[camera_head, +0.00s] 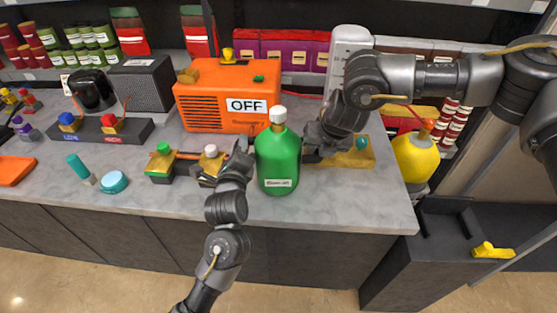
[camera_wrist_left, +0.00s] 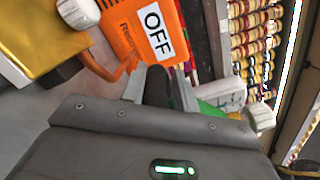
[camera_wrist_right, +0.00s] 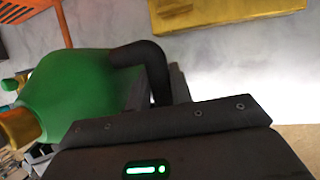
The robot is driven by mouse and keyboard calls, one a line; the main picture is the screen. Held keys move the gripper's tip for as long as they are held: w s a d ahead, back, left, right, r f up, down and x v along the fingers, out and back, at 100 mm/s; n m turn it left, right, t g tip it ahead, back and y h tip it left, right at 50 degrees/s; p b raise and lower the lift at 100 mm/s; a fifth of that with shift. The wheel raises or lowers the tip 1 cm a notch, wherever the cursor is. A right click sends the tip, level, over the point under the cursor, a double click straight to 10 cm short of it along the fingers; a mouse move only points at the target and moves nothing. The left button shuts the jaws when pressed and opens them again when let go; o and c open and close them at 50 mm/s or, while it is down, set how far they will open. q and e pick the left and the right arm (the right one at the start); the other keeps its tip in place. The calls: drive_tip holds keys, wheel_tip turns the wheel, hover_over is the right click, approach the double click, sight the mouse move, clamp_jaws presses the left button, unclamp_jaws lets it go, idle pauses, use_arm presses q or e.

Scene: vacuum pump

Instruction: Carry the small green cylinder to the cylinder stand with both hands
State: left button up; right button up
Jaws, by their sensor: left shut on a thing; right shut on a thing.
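The small green cylinder (camera_head: 278,158) is upright near the counter's front edge, with a white cap and a pale label. I cannot tell whether its base touches the counter. My left gripper (camera_head: 240,160) is shut at its left side; the cylinder shows partly in the left wrist view (camera_wrist_left: 220,102). My right gripper (camera_head: 314,150) is shut at its right side, where a dark curved piece beside the green body (camera_wrist_right: 75,88) enters the jaws in the right wrist view. The fingertips are mostly hidden. I cannot tell for sure which thing is the cylinder stand.
An orange box marked OFF (camera_head: 225,90) stands behind the cylinder. A gold block (camera_head: 345,155) is to its right, and a yellow cylinder (camera_head: 415,158) is at the counter's right end. A low dark table (camera_head: 400,270) is at the lower right. Valves (camera_head: 160,162) crowd the left.

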use_arm(q)
clamp_jaws()
use_arm(e)
clamp_jaws()
use_arm(q)
drive_tip(key=shift+f, duration=0.1)
drive_tip(key=shift+f, duration=0.1)
idle(0.3)
drive_tip(key=shift+r, duration=0.3)
use_arm(e)
drive_tip(key=shift+w+r, duration=0.15)
drive_tip(key=shift+r, duration=0.1)
use_arm(q)
drive_tip(key=shift+w+r, duration=0.1)
use_arm(e)
drive_tip(key=shift+w+r, duration=0.1)
